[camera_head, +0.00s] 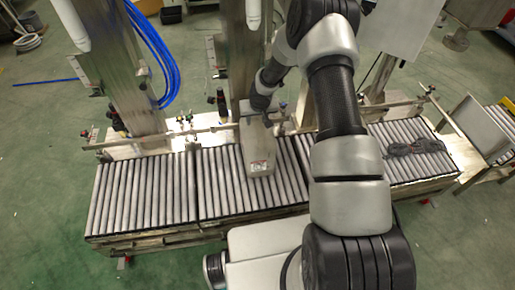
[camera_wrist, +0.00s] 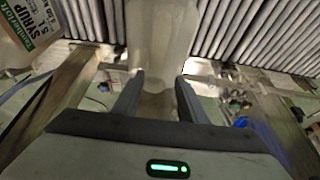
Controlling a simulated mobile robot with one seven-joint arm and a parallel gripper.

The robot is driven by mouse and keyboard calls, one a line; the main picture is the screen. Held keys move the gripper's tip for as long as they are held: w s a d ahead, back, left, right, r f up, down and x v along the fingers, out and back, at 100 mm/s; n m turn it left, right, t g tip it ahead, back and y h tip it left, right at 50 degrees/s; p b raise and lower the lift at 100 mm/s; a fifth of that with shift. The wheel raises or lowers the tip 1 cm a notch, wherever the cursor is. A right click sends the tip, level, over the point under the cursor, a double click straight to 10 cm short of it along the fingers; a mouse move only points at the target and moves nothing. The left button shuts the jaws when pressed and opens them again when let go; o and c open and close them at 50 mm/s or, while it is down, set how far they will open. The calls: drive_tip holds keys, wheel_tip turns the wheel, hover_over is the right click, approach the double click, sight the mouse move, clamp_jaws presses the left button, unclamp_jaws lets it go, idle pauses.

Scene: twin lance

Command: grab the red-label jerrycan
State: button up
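A tall pale can (camera_head: 257,145), which looks like the red-label jerrycan, stands on the roller conveyor. A small white-and-red label shows low on its front in the head view. In the wrist view its pale body (camera_wrist: 162,35) reaches from the top edge down between the fingers. My gripper (camera_wrist: 160,85) is open, with one finger on each side of the can's narrower part. Whether the fingers touch it I cannot tell. In the head view my wrist is at the can's top, and the fingers are not clear.
A labelled SYRUP container (camera_wrist: 25,30) is close at the wrist view's upper left. Conveyor rollers (camera_head: 145,190) lie on both sides of the can. A rail (camera_head: 165,137) and steel columns (camera_head: 125,75) stand behind. A dark cable bundle (camera_head: 415,147) lies on the right rollers.

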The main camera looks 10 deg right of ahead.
sight(257, 124)
drive_tip(key=shift+d+x, duration=0.2)
drive_tip(key=shift+x, duration=1.15)
drive_tip(key=shift+d+x, duration=0.2)
drive_tip(key=shift+x, duration=1.15)
drive_tip(key=shift+s, duration=0.1)
drive_tip(key=shift+c, duration=0.5)
clamp_jaws()
